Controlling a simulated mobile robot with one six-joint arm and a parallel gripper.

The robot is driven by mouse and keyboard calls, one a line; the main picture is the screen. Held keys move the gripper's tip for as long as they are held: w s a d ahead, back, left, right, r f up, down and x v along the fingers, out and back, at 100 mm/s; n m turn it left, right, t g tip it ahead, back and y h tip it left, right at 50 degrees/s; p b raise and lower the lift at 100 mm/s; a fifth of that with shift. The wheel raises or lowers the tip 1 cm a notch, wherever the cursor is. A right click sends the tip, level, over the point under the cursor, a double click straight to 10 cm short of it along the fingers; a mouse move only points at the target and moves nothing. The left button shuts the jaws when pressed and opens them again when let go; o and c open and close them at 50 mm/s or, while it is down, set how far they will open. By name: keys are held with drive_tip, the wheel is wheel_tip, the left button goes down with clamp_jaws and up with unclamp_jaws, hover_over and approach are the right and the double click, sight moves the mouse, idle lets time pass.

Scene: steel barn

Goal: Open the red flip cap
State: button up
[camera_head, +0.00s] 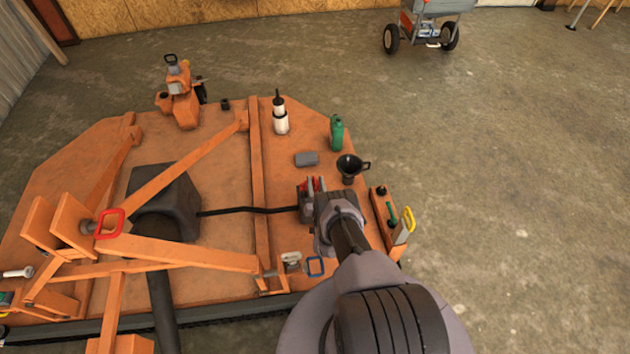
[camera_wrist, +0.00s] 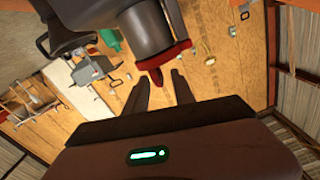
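The red flip cap (camera_wrist: 167,62) shows in the wrist view as a red rim with a tab under a dark grey cylinder (camera_wrist: 146,27). My gripper (camera_wrist: 159,82) has its two dark fingers apart, with the tab beyond and roughly between the tips. I cannot tell whether a finger touches it. In the head view my gripper (camera_head: 311,196) is over the right part of the orange deck, and some red (camera_head: 309,184) shows beside it. My arm hides much of that spot.
On the orange deck (camera_head: 220,150) stand a black funnel (camera_head: 350,166), a green bottle (camera_head: 337,133), a grey block (camera_head: 306,159) and a white bottle (camera_head: 280,122). Orange beams (camera_head: 190,253) cross the left side. Concrete floor (camera_head: 520,180) to the right is clear.

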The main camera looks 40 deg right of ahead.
drive_tip(key=shift+x, duration=0.75)
clamp_jaws()
drive_tip(key=shift+a, duration=0.1)
idle(0.8)
